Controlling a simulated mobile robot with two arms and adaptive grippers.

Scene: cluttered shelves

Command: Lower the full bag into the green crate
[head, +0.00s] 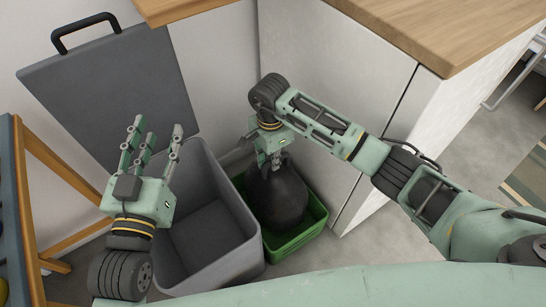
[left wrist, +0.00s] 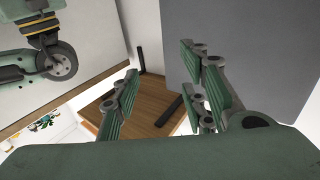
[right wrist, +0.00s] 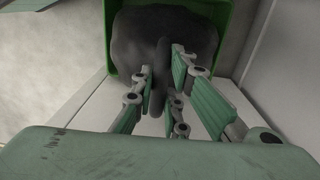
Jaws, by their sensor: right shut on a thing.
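The full bag (head: 277,197) is dark grey and bulging, and it sits inside the green crate (head: 297,240) on the floor. My right gripper (head: 274,160) is above the bag with its fingers shut on the bag's top. In the right wrist view the right gripper's fingers (right wrist: 165,88) close around the bag's dark neck, and the bag (right wrist: 190,30) lies within the crate's green walls (right wrist: 234,40). The bag's underside is hidden. My left gripper (head: 150,140) is open and empty, raised above the left side of the grey bin.
An empty grey bin (head: 250,264) stands directly left of the crate. A grey lid (head: 115,90) with a black handle leans on the wall behind. A white cabinet (head: 310,85) with a wooden top stands close at the right. A wooden frame (head: 60,165) is at the far left.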

